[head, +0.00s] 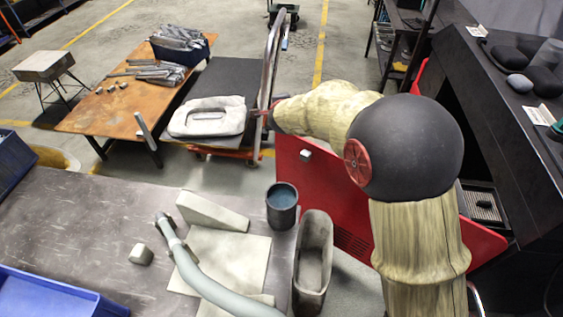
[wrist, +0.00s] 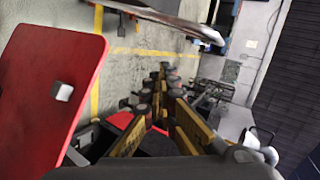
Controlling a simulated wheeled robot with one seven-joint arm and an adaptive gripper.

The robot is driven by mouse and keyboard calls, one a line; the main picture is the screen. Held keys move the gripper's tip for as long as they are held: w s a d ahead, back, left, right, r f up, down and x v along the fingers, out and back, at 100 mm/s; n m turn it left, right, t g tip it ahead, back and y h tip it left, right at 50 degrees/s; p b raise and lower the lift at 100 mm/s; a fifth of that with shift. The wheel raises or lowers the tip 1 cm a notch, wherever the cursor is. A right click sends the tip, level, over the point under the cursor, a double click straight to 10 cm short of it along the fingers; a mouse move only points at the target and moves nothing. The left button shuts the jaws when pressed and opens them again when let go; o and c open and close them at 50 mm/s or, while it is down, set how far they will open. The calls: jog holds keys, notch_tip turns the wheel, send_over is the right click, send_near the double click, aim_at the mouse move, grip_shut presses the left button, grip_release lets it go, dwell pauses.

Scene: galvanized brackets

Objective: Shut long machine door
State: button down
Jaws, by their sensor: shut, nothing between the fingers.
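The long machine door (head: 340,205) is a red panel standing open, swung out from the dark machine (head: 490,110) on the right. A small pale block-shaped handle (head: 305,154) sits on its face. In the wrist view the door (wrist: 45,65) fills the left side, with the handle (wrist: 63,91) on it. My gripper (wrist: 160,88) is shut and empty, to the right of the door and apart from the handle. In the head view my arm reaches over the door, and my gripper (head: 262,113) shows small beyond it. The hinge side is partly hidden by my arm.
A cart (head: 225,85) with a pale moulded tray (head: 207,117) stands just past my gripper. A wooden table (head: 90,115) holds metal brackets. Open floor lies behind the cart.

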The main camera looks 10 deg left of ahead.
jog(key=s+a+f+m+h+p, duration=0.1)
jog(key=a+f+m+h, duration=0.2)
jog(key=f, duration=0.8)
jog(key=s+a+f+m+h, duration=0.15)
jog(key=a+f+m, duration=0.25)
jog(key=f, duration=0.8)
jog(key=m+h, duration=0.2)
jog(key=h, duration=0.1)
send_near(285, 160)
jog(key=b+x, duration=0.2)
jog(key=x, duration=0.3)
jog(key=shift+s+d+f, duration=0.1)
jog(key=shift+d+f, duration=0.05)
jog(key=shift+f, duration=0.05)
jog(key=shift+w+d, duration=0.2)
jog(key=shift+w, duration=0.3)
jog(key=shift+w, duration=0.1)
